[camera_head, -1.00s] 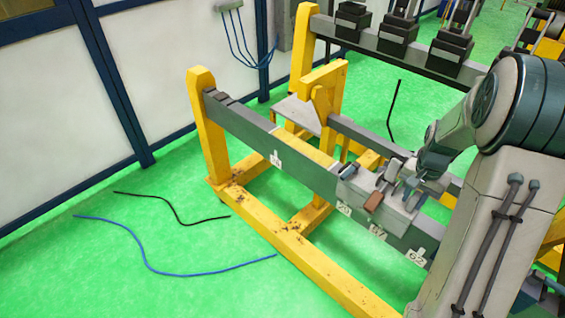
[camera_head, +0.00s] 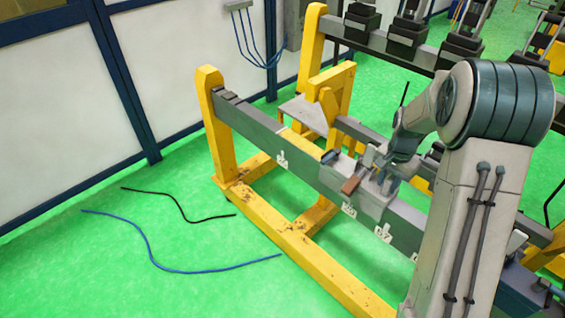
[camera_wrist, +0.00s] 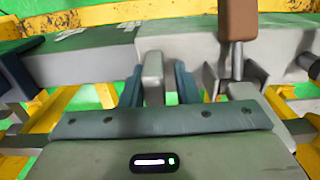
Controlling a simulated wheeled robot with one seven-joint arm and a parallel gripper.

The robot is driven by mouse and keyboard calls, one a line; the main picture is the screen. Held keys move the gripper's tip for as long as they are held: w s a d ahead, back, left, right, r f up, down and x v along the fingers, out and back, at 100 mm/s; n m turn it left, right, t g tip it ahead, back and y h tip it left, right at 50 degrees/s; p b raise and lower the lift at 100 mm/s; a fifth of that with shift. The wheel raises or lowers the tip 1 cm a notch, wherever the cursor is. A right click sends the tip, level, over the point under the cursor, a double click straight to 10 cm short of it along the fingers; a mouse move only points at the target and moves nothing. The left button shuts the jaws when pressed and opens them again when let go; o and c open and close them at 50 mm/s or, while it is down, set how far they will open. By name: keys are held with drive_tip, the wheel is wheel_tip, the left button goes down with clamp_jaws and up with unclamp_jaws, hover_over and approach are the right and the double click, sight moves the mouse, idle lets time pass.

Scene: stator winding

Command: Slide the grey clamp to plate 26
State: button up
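The grey clamp (camera_head: 365,201) sits on the long grey rail (camera_head: 317,171), with a brown-handled lever (camera_head: 350,184) that also shows in the wrist view (camera_wrist: 237,20). My gripper (camera_wrist: 159,85) is at the clamp in the wrist view. Its two teal fingers stand apart on either side of an upright grey post (camera_wrist: 153,75) of the clamp, with a narrow gap at the right finger. White number plates hang on the rail's near face: one (camera_head: 282,158) is left of the clamp, one (camera_head: 349,209) is just below it, and another (camera_head: 383,234) is farther right. Their numbers are hard to read.
Yellow frame posts (camera_head: 218,130) carry the rail's far end. A small plate-topped yellow stand (camera_head: 306,112) is behind it. Black (camera_head: 180,207) and blue (camera_head: 150,245) cables lie on the green floor at left. The rail left of the clamp looks mostly clear.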

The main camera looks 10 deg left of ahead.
sight(335, 151)
drive_tip(key=shift+w+a, duration=0.35)
drive_tip(key=shift+a, duration=0.2)
drive_tip(key=shift+w+a, duration=0.35)
drive_tip(key=shift+a, duration=0.2)
drive_tip(key=shift+w+a+p, duration=0.45)
drive_tip(key=shift+w+a, duration=1.05)
drive_tip(key=shift+a, duration=0.75)
drive_tip(key=shift+w+a+p, duration=0.5)
drive_tip(key=shift+w+a, duration=1.05)
drive_tip(key=shift+a, duration=0.65)
drive_tip(key=shift+w+a+p, duration=0.45)
drive_tip(key=shift+w+a, duration=1.05)
drive_tip(key=shift+a, duration=0.75)
drive_tip(key=shift+w+a+r+p, duration=0.1)
drive_tip(key=shift+w+a+p, duration=0.25)
drive_tip(key=shift+w+a, duration=0.25)
drive_tip(key=w+a+p, duration=0.1)
drive_tip(key=w+a, duration=0.1)
drive_tip(key=a, duration=0.1)
drive_tip(key=w+a+p, duration=0.1)
drive_tip(key=w+a, duration=0.1)
drive_tip(key=a, duration=0.1)
drive_tip(key=w+a+p, duration=0.2)
drive_tip(key=a, duration=0.1)
drive_tip(key=shift+a, duration=0.1)
drive_tip(key=shift+w+a, duration=0.2)
drive_tip(key=shift+a, duration=0.15)
